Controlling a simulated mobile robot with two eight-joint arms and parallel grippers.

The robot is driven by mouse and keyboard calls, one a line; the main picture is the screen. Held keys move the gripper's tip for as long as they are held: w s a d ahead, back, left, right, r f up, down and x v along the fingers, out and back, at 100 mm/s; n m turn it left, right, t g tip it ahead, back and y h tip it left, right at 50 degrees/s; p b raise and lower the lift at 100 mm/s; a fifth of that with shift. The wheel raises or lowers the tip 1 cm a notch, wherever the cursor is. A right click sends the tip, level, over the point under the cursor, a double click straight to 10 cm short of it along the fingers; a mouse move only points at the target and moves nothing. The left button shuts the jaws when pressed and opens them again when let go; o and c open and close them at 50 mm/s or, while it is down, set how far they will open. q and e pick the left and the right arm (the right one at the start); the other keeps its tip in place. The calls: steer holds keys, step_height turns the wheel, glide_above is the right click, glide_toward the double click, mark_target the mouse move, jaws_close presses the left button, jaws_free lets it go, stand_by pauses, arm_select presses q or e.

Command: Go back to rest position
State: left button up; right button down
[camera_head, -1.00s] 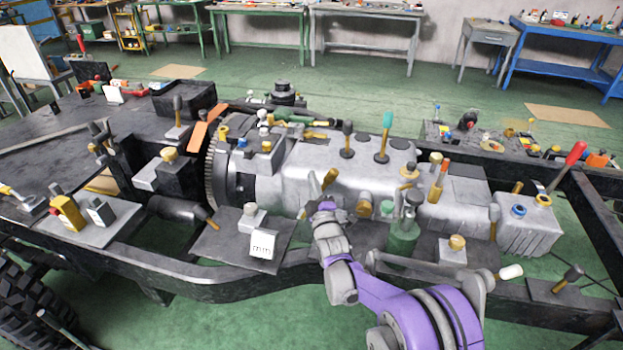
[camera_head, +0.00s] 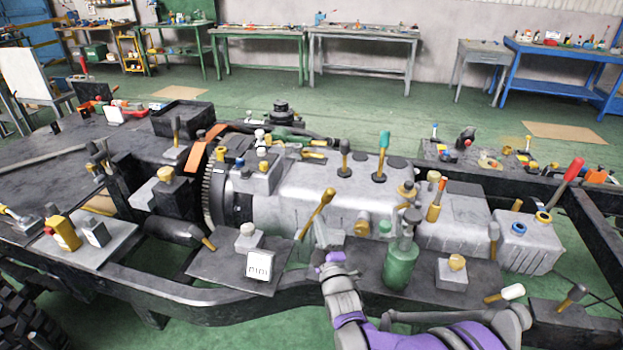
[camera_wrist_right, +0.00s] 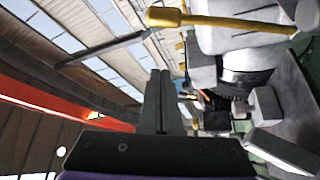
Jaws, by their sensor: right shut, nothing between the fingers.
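My right gripper (camera_head: 322,236) is in the lower middle of the head view, in front of the grey engine and gearbox block (camera_head: 330,190). It is beside the green bottle (camera_head: 400,262), to its left, and appears apart from it. In the right wrist view its two fingers (camera_wrist_right: 161,78) are together with nothing between them. A yellow-handled lever (camera_head: 316,212) rises just above the gripper in the head view, and a yellow lever also crosses the top of the wrist view (camera_wrist_right: 225,22). My left gripper is not in view.
The black chassis frame (camera_head: 225,298) spans the view. A plate beside the gripper carries a white box marked "mini" (camera_head: 259,266). A red-handled lever (camera_head: 566,180) stands at right. Workbenches (camera_head: 365,38) line the far wall, with clear green floor (camera_head: 400,112) before them.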

steer(key=s+d+r+m+g+h+p, duration=0.1)
steer(key=s+d+r+m+g+p, duration=0.1)
steer(key=s+d+m+g, duration=0.3)
steer(key=s+d+r+m+g+h+p, duration=0.1)
steer(key=s+d+r+m+g+p, duration=0.15)
steer(key=s, duration=0.45)
steer(key=s+d+f+m+g+p, duration=0.1)
steer(key=s+m+g, duration=0.1)
steer(key=s, duration=0.6)
steer(key=s+d+f+m+g+h+p, duration=0.1)
steer(key=s+d+m+g, duration=0.1)
steer(key=s, duration=0.6)
steer(key=s+d+f+m+g+p, duration=0.1)
steer(key=s+m+g+p, duration=0.1)
steer(key=s, duration=0.6)
steer(key=shift+s+d+f+m+g+h, duration=0.15)
steer(key=shift+s+f+m+g+h, duration=0.2)
steer(key=shift+m+g, duration=0.4)
